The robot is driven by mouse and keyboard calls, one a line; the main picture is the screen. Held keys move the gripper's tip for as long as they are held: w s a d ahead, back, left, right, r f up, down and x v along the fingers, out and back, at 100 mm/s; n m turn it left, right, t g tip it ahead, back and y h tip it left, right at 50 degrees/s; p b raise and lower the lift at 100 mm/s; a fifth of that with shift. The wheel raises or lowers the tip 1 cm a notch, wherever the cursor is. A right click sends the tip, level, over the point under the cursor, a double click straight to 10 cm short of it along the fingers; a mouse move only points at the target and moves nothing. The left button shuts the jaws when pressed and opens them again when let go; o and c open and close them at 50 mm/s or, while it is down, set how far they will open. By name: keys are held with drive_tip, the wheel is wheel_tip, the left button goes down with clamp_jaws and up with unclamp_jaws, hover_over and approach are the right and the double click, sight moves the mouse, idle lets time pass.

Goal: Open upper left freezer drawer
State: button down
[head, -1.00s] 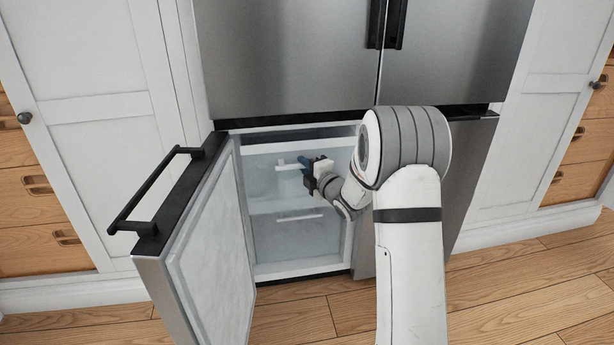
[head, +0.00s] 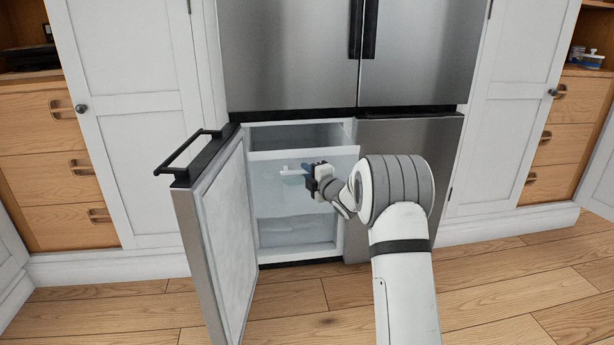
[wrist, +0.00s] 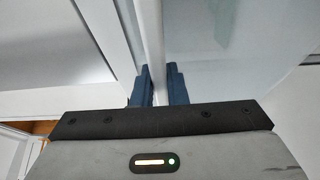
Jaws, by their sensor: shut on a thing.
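The lower left freezer door (head: 225,235) stands swung open to the left. The upper freezer drawer (head: 275,163) is pulled part way out, with its top rim forward and the space behind it visible.
A lower drawer (head: 295,230) sits beneath, inside the compartment. The open door with its black handle (head: 190,152) bounds the left side. The closed right freezer door (head: 405,140) is behind my arm. The wooden floor (head: 300,305) in front is clear.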

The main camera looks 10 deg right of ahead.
drive_tip(key=shift+s+a, duration=0.1)
drive_tip(key=shift+s, duration=0.25)
drive_tip(key=c, duration=1.4)
unclamp_jaws()
drive_tip(key=shift+c, duration=0.2)
drive_tip(key=p+v, duration=0.2)
drive_tip(key=v, duration=0.5)
drive_tip(key=shift+s+d, duration=0.2)
drive_tip(key=shift+s, duration=0.15)
